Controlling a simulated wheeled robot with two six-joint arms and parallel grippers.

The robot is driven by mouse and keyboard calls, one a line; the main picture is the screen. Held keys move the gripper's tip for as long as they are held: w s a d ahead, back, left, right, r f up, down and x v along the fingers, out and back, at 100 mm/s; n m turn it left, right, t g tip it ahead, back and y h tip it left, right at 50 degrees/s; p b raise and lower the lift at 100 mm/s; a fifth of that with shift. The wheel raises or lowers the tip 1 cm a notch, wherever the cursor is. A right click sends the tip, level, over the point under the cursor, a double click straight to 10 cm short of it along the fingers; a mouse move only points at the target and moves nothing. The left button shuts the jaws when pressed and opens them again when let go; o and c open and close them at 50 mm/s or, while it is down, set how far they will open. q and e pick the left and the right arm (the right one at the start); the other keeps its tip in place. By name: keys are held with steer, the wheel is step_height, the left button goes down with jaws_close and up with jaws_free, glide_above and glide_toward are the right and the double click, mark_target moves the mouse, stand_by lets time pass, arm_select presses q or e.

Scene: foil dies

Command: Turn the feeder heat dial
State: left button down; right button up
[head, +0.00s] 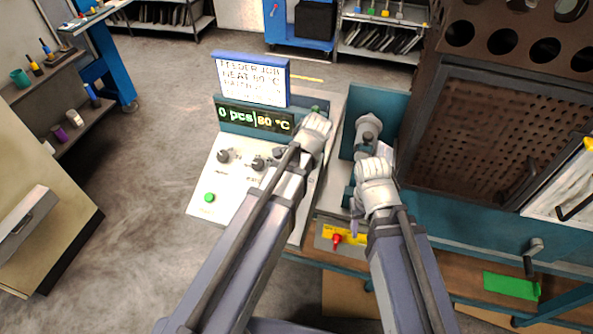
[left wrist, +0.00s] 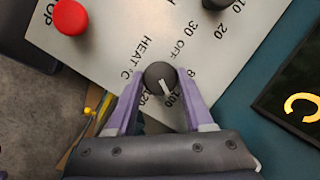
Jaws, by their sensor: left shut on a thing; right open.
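The feeder panel (head: 205,185) is a pale slab with a display (head: 255,119) reading "0 pcs | 80 °C". In the left wrist view, the heat dial (left wrist: 160,77) is a dark round knob with a white pointer line toward the lower right, near the partly covered "100". The purple fingers of my left gripper (left wrist: 158,90) are shut on its two sides. In the head view my left gripper (head: 312,132) is at the panel's right side, and its hand and arm hide the dial. My right gripper (head: 372,180) is open right of the panel, by a grey cylindrical fixture (head: 368,130).
A sign (head: 252,80) behind the display reads "HEAT 60 °C" in part. Other knobs (head: 222,156) and a green button (head: 209,198) sit on the panel. A red stop button (left wrist: 70,17) shows in the left wrist view. A perforated brown cabinet (head: 500,140) stands at right.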

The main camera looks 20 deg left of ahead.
stand_by(0.4)
arm_select(q)
steer(key=shift+c, duration=1.5)
jaws_free()
steer(key=p+v, duration=0.7)
steer(key=v, duration=0.1)
steer(key=shift+f, duration=0.15)
steer(key=s+d+f+n+g+h, duration=0.1)
steer(key=s+d+n, duration=0.2)
steer(key=s, duration=0.3)
steer(key=s+d+f+n+g+h+b, duration=0.1)
steer(key=s+d+n, duration=0.2)
steer(key=s, duration=0.3)
steer(key=shift+s+d+f, duration=0.25)
steer(key=shift+s+d, duration=0.05)
steer(key=shift+d, duration=0.5)
